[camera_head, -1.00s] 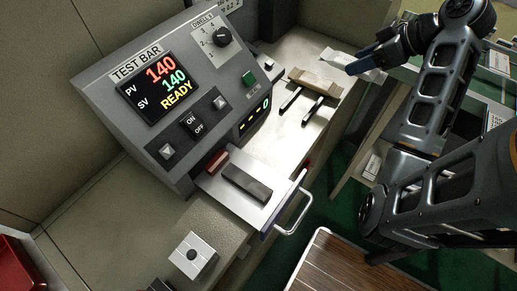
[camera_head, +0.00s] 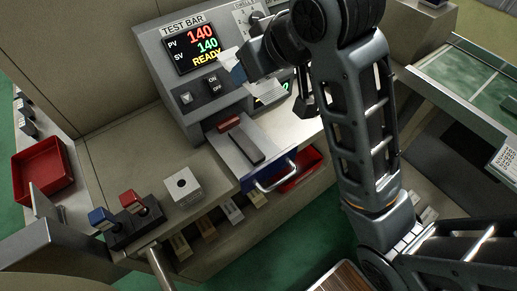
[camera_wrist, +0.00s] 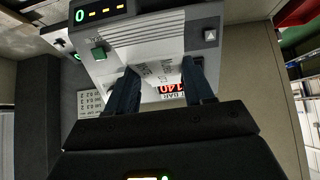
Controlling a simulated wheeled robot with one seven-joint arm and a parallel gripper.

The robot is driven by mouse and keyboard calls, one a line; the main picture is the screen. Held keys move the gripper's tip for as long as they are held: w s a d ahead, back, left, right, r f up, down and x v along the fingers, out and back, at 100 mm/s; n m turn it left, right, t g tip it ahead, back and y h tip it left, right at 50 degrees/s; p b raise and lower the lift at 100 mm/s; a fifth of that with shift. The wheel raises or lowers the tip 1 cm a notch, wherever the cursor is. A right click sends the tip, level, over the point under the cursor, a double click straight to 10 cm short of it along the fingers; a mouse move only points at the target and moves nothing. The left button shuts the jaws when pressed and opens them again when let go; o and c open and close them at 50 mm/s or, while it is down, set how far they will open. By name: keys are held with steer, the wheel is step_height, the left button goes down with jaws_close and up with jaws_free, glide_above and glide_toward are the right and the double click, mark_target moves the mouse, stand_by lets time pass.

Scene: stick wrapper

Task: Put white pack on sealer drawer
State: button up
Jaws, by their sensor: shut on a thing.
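The white pack (camera_head: 231,67) is pinched in my gripper (camera_head: 246,62), held in the air in front of the sealer panel, left of my wrist in the head view. In the wrist view, the pack (camera_wrist: 155,68) lies between the two dark fingers (camera_wrist: 160,88), with part of the sealer's display behind it. The sealer drawer (camera_head: 262,133) is pulled out below the panel, a flat metal plate with a dark bar across it, a blue front and a metal handle (camera_head: 274,178). My gripper is above the drawer and apart from it.
The grey sealer (camera_head: 203,85) reads READY. A white block (camera_head: 182,187) with a hole stands left of the drawer. Blue and red handled tools (camera_head: 127,210) and a red tray (camera_head: 42,172) are farther left. A red bin (camera_head: 304,170) is below, at right.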

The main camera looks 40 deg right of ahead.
steer(key=shift+s+a+r, duration=0.2)
steer(key=shift+a, duration=0.55)
steer(key=shift+s+a+f, duration=0.1)
steer(key=shift+s+a, duration=0.05)
steer(key=shift+a, duration=0.15)
steer(key=b, duration=0.1)
glide_above(243, 138)
steer(key=s, duration=0.3)
step_height(243, 138, down, 13)
steer(key=shift+d+r, duration=0.1)
steer(key=shift+r, duration=0.05)
step_height(243, 138, down, 5)
steer(key=b, duration=0.5)
steer(key=shift+w, duration=0.1)
steer(key=shift+b, duration=0.3)
steer(key=o, duration=1.1)
